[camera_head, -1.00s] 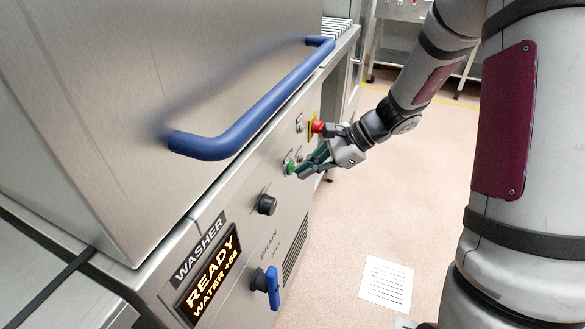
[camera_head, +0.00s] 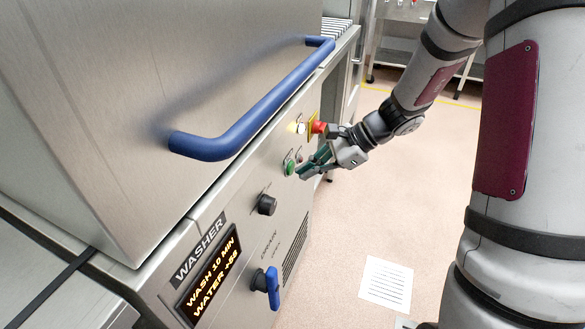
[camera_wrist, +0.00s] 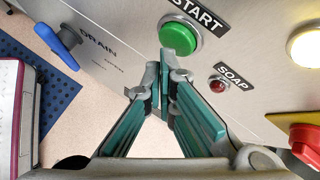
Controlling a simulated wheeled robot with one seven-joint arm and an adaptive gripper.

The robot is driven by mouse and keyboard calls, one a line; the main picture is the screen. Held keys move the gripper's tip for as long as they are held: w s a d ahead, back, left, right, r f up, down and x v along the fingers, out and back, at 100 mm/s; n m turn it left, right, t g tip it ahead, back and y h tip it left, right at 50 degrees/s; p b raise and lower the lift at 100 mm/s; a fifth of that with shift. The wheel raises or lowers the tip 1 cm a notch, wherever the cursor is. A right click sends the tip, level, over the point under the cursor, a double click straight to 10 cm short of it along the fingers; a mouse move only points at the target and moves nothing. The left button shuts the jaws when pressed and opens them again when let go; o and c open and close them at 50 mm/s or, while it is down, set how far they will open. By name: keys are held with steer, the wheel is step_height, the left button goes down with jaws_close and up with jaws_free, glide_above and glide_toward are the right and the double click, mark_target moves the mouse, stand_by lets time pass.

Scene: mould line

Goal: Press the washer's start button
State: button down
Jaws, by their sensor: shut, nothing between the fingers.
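The washer (camera_head: 215,215) is a steel machine with a sloped control panel on the left of the head view. Its display (camera_head: 212,280) reads "WASH 10 MIN" and "WATER +58". The green start button (camera_head: 290,167) is on the panel; in the wrist view it is the round green button (camera_wrist: 179,38) under the START label. My gripper (camera_head: 303,170) is shut and empty, and its fingertips (camera_wrist: 165,68) are just below the button in the wrist view. A small gap appears between them and the button.
A red emergency knob (camera_head: 319,127) and a lit white lamp (camera_head: 300,128) are beside the gripper. A black knob (camera_head: 267,205), blue drain handle (camera_head: 272,287) and blue door handle (camera_head: 250,110) stick out. The floor (camera_head: 350,230) to the right is mostly clear.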

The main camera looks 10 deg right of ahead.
steer(key=shift+s+d, duration=0.2)
steer(key=shift+d, duration=0.1)
steer(key=shift+s+d, duration=0.75)
steer(key=shift+d, duration=0.25)
steer(key=shift+s+d, duration=0.7)
steer(key=shift+d, duration=0.3)
steer(key=shift+r, duration=0.1)
